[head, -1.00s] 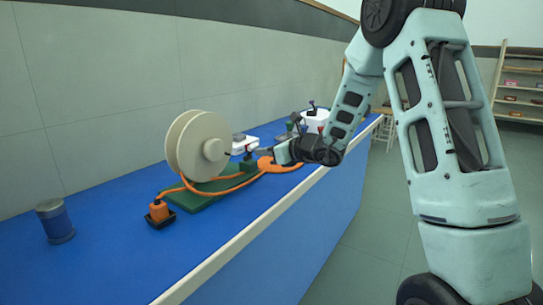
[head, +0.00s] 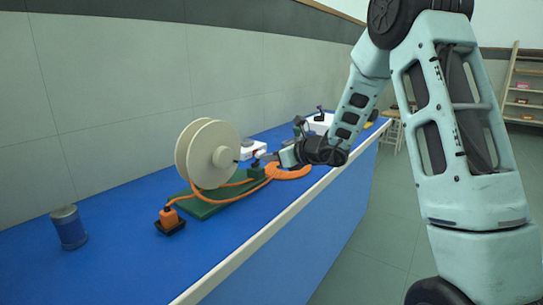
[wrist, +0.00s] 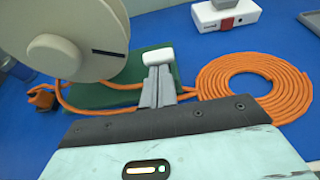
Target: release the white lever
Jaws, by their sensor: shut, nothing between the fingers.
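A white lever (wrist: 158,55) with a rounded block-like end shows in the wrist view, above the green base plate (wrist: 105,92) and right of the large cream reel (wrist: 75,40). My gripper (wrist: 159,72) is shut, its two grey fingers together and their tips right at the lever's near side. I cannot tell whether they touch it. In the head view my gripper (head: 268,157) is right of the reel (head: 208,154), above the green base (head: 215,204). The lever is not clearly visible there.
An orange hose runs from an orange connector (head: 169,216) to a flat coil (wrist: 250,85) right of my gripper. A white box (wrist: 225,14) stands behind. A blue can (head: 69,228) stands at the left. The blue bench is clear in front of the can.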

